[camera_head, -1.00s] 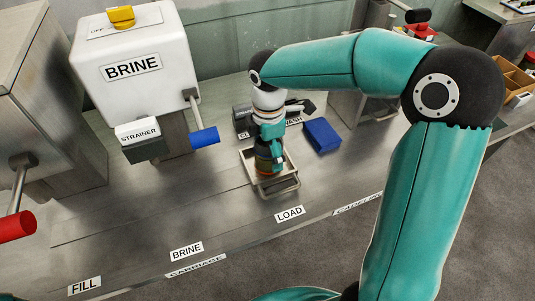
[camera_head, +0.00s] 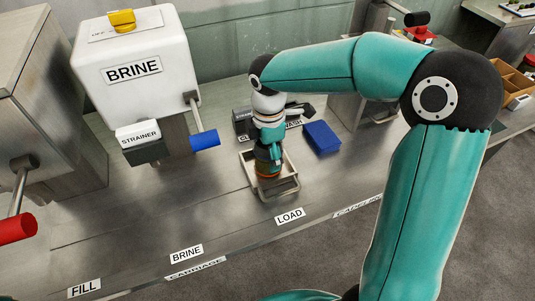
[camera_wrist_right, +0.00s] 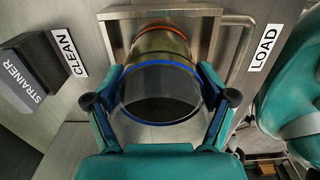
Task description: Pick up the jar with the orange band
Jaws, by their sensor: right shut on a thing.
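The jar (camera_wrist_right: 160,92) is dark and olive inside, with a blue band round its near end and an orange band (camera_wrist_right: 166,27) at its far end. In the head view only the low part of the jar (camera_head: 266,172) shows below my right gripper (camera_head: 268,157); the rest is hidden. In the wrist view the two fingers of my right gripper (camera_wrist_right: 160,82) sit on either side of the jar, shut on it. The jar stands upright within the metal tray (camera_head: 286,190), as far as I can see. My left gripper is out of view.
A blue block (camera_head: 322,136) lies right of the tray. The white brine box (camera_head: 135,65) with its blue handle (camera_head: 205,139) stands to the left. The strainer label and dark block (camera_wrist_right: 40,70) are beside the tray. The front bench strip is clear.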

